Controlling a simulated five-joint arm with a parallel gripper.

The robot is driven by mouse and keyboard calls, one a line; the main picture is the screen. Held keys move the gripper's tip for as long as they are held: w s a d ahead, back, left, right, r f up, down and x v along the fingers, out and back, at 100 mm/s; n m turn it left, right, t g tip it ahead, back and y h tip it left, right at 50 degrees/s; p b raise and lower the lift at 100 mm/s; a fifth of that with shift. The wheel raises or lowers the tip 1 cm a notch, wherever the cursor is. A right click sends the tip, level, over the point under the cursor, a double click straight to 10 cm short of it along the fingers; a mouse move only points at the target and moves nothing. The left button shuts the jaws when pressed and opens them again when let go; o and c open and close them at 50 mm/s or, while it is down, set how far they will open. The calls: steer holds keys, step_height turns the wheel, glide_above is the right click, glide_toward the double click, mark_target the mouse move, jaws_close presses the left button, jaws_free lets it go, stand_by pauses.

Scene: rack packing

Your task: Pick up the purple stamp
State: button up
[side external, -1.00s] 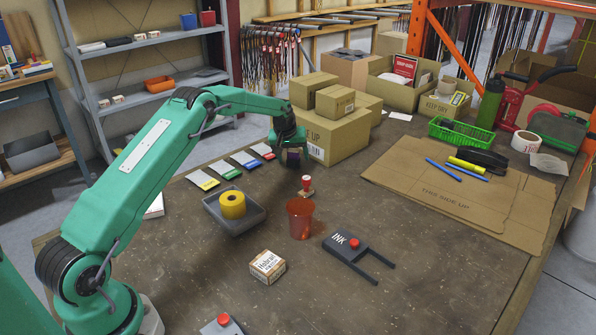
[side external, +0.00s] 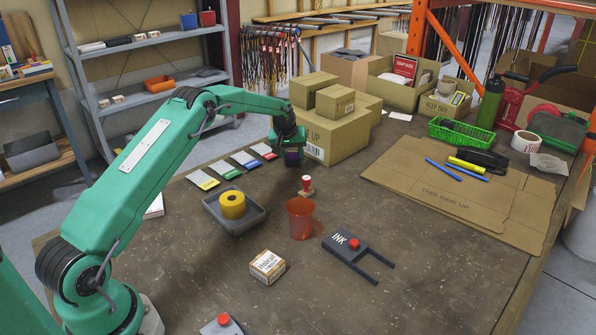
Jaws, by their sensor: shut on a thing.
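My gripper (side external: 291,150) is at the far side of the table, in front of the stacked cardboard boxes. It is shut on the purple stamp (side external: 293,158), a small dark purple thing that shows just under the jaws. Most of the stamp is hidden by the gripper. I cannot tell whether its underside touches the table.
Close by stand the cardboard boxes (side external: 333,135), a red-handled stamp (side external: 306,184), and colored cards (side external: 245,160). A grey tray with a yellow roll (side external: 232,205), a red cup (side external: 300,218), an ink pad (side external: 347,247) and a small box (side external: 268,266) lie nearer. The table's front middle is mostly clear.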

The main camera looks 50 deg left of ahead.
steer(key=shift+r, duration=0.5)
step_height(320, 180, up, 3)
steer(key=shift+w+f, duration=0.1)
steer(key=shift+h, duration=0.4)
steer(key=s+d+r, duration=0.1)
steer(key=d+r, duration=0.1)
steer(key=d, duration=0.1)
steer(key=d+r, duration=0.2)
steer(key=d, duration=0.2)
steer(key=s+d+r, duration=0.1)
steer(key=d+r, duration=0.2)
steer(key=d, duration=0.1)
steer(key=shift+s+d+r, duration=0.1)
steer(key=shift+s+d, duration=0.1)
steer(key=shift+s, duration=0.1)
